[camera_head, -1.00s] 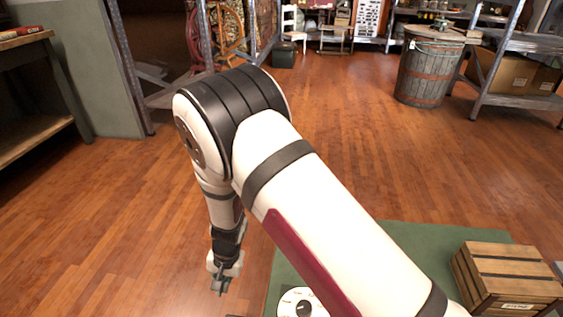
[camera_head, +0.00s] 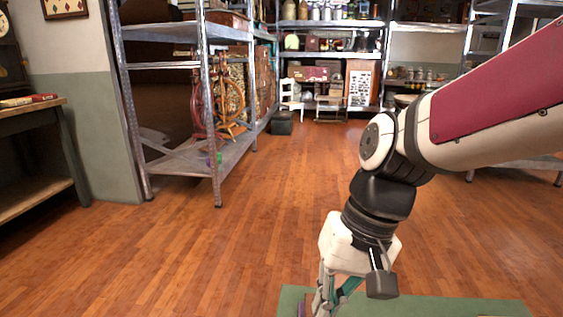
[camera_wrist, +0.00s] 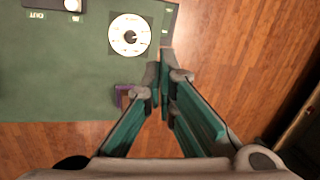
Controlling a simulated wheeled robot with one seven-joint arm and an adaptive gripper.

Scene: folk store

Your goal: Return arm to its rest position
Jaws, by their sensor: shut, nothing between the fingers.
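My arm reaches in from the right of the head view, and its elbow bends downward. My gripper (camera_head: 325,298) hangs below the wrist, pointing down near the bottom edge, and its tips are cut off there. In the wrist view my gripper (camera_wrist: 161,72) has its two teal-sided fingers meeting at the tips, with nothing between them. It is beside the edge of a green surface (camera_wrist: 60,90).
The green surface carries a white round dial (camera_wrist: 130,35) and a small purple item (camera_wrist: 123,96). Metal shelving (camera_head: 215,160) stands left of centre, and a wooden bench (camera_head: 35,150) stands at far left. The wooden floor (camera_head: 270,195) between is clear.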

